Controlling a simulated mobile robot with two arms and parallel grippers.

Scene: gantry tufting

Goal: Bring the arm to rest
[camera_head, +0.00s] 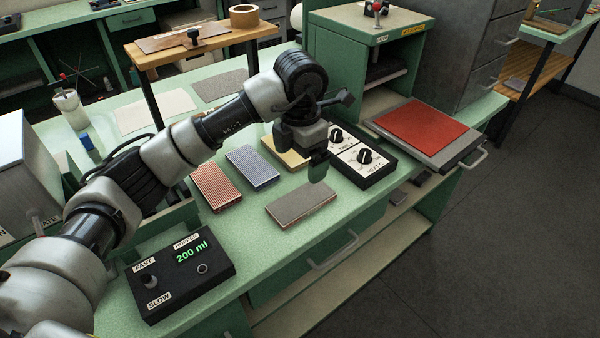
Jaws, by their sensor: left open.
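My left arm comes in from the left and reaches over the green bench. The grey block lies flat on the bench, apart from the other blocks as far as I can see. My right gripper is not in view.
A red striped block (215,187), a blue striped block (252,167) and a tan block (285,151) lie behind. A dial box (356,157) stands right, a black control box reading 200 ml (180,275) front left. A red-topped tray (419,127) is at right.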

